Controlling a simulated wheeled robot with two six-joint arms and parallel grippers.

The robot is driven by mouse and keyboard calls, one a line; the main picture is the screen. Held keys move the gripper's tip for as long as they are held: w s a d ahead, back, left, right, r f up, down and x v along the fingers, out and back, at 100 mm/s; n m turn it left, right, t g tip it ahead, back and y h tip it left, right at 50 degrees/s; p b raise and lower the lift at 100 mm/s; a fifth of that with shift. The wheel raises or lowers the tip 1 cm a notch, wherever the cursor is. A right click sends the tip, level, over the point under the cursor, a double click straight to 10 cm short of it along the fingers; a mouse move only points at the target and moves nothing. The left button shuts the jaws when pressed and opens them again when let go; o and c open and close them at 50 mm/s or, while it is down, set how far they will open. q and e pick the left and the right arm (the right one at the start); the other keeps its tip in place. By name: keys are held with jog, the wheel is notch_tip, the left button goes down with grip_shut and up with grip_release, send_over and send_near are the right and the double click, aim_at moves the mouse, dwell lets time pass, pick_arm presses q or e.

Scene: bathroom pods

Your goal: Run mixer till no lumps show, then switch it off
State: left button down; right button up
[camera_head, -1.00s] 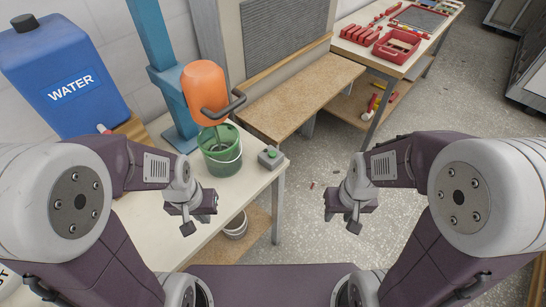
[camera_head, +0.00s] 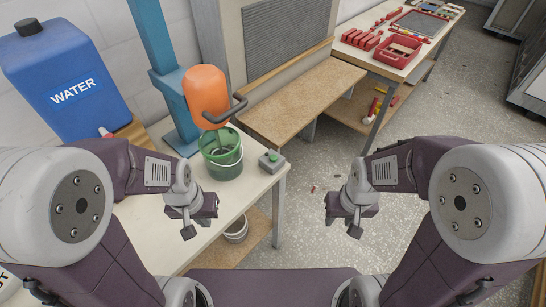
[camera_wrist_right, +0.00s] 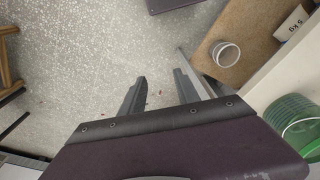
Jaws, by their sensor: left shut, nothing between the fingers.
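The mixer (camera_head: 205,92) has an orange motor head with dark handles on a blue stand. Its shaft goes down into a green bucket (camera_head: 224,168) on the table. The bucket holds something greyish; whether lumps show, or the mixer turns, I cannot tell. A small grey switch box (camera_head: 271,163) with a green button sits right of the bucket, near the table edge. My left gripper (camera_head: 188,232) is shut and empty, in front of the bucket and apart from it. My right gripper (camera_head: 355,230) is open and empty, over the floor; its parted fingers show in the right wrist view (camera_wrist_right: 157,88).
A white pail (camera_head: 236,232) is on the shelf below. A wooden bench (camera_head: 300,100) and a table with red trays (camera_head: 398,47) stand behind. The floor at centre right is clear.

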grip_shut()
dwell(1.7)
